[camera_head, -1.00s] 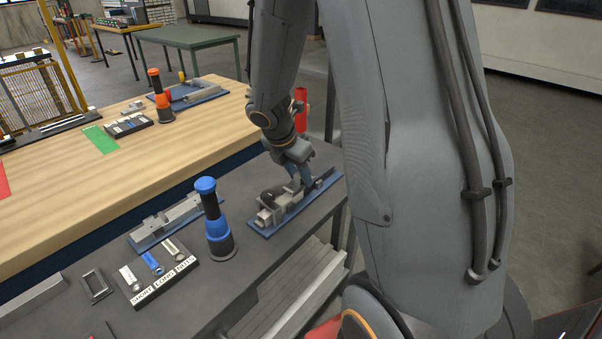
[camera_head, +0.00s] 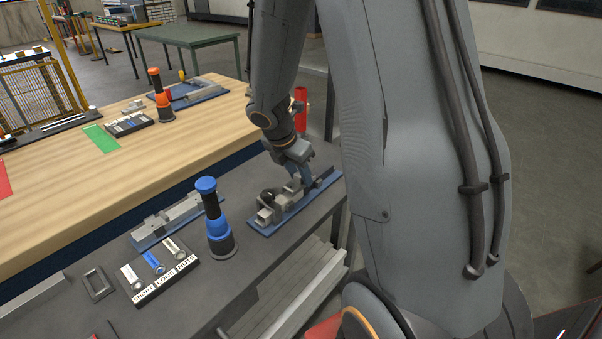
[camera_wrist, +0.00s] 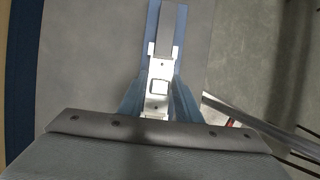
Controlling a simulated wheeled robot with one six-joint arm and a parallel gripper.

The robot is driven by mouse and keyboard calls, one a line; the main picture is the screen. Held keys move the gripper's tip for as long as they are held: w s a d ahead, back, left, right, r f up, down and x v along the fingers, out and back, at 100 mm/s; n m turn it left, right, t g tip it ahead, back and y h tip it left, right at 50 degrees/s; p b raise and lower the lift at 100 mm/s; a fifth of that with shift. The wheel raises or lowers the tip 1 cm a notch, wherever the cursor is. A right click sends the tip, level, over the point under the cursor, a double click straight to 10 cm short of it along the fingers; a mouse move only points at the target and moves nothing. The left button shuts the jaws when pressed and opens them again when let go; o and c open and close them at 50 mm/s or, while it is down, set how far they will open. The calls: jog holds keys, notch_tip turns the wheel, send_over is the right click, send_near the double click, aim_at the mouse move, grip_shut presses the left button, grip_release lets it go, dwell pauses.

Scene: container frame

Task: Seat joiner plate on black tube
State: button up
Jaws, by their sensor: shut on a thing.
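My gripper (camera_head: 308,182) is low over a blue fixture (camera_head: 322,187) near the right edge of the dark bench. Its blue fingers come down on both sides of a bright metal piece with a square opening (camera_wrist: 158,88), which looks like the joiner plate, and are shut on it. The piece lines up with a grey bar (camera_wrist: 171,28) on the fixture in the wrist view. A short dark piece, probably the black tube (camera_head: 269,195), lies among grey blocks (camera_head: 267,215) on the fixture. Whether plate and tube touch is too small to tell.
A blue and black screwdriver-like tool (camera_head: 213,220) stands left of the fixture. A second blue fixture (camera_head: 150,238) and a labelled black tray (camera_head: 160,270) are further left. A red cylinder (camera_head: 300,108) stands behind my gripper. The wooden table (camera_head: 130,175) lies beyond.

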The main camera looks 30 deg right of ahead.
jog(key=shift+f+b, duration=0.6)
jog(key=shift+f, duration=0.2)
dwell(0.5)
jog(key=o, duration=1.7)
jog(key=shift+s+r+p, duration=0.1)
jog(key=shift+r+p, duration=3.45)
jog(key=shift+p, duration=0.35)
jog(key=s+a+m+y+b, duration=0.1)
jog(key=s+a+m, duration=0.3)
jog(key=m, duration=0.3)
jog(key=s+a+m+y+b, duration=0.1)
jog(key=s+a+m+b, duration=0.1)
jog(key=s+a+m, duration=0.3)
jog(key=s+a+m+y+b, duration=0.2)
jog(key=s+a+m, duration=0.3)
jog(key=m, duration=0.5)
jog(key=shift+s+a+r, duration=0.25)
jog(key=shift+s+r, duration=0.05)
jog(key=shift+s, duration=0.15)
